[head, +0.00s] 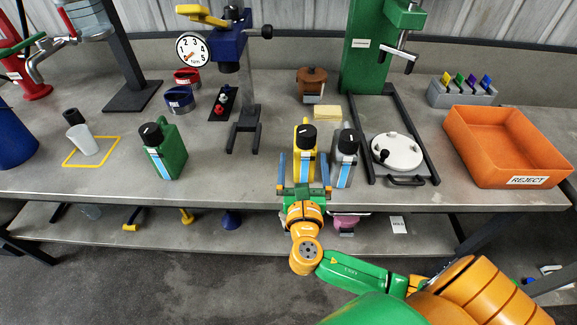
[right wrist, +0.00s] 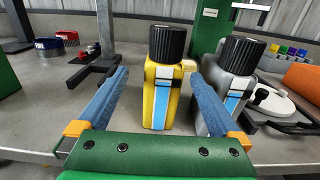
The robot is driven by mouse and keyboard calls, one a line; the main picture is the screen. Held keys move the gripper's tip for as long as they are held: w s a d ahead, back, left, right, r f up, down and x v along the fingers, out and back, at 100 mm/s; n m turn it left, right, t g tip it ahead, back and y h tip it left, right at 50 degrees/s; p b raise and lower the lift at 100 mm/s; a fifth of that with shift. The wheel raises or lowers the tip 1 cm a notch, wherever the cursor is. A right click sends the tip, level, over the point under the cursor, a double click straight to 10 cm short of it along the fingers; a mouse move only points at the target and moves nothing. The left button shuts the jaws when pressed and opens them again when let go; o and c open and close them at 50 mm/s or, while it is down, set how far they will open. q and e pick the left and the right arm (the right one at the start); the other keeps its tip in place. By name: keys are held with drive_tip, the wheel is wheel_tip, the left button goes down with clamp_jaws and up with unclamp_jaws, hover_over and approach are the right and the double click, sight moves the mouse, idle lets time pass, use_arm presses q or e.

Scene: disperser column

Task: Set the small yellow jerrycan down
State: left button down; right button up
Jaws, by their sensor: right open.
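The small yellow jerrycan (head: 304,141) with a black cap stands upright on the workbench near its front edge. In the right wrist view the jerrycan (right wrist: 162,85) stands between the two blue fingers, with a gap on either side. My right gripper (head: 304,168) is open in front of it, and the fingers (right wrist: 158,88) do not appear to touch it. A grey jerrycan (head: 344,158) stands close to its right, and the right finger covers part of it in the right wrist view. My left gripper is not in view.
A green jerrycan (head: 164,149) stands to the left. A yellow sponge (head: 327,113) lies behind.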

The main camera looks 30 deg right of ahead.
drive_tip(key=x, duration=0.7)
drive_tip(key=shift+w+d+r+p, duration=0.1)
drive_tip(key=shift+d+p, duration=0.25)
drive_tip(key=shift+d, duration=0.05)
clamp_jaws()
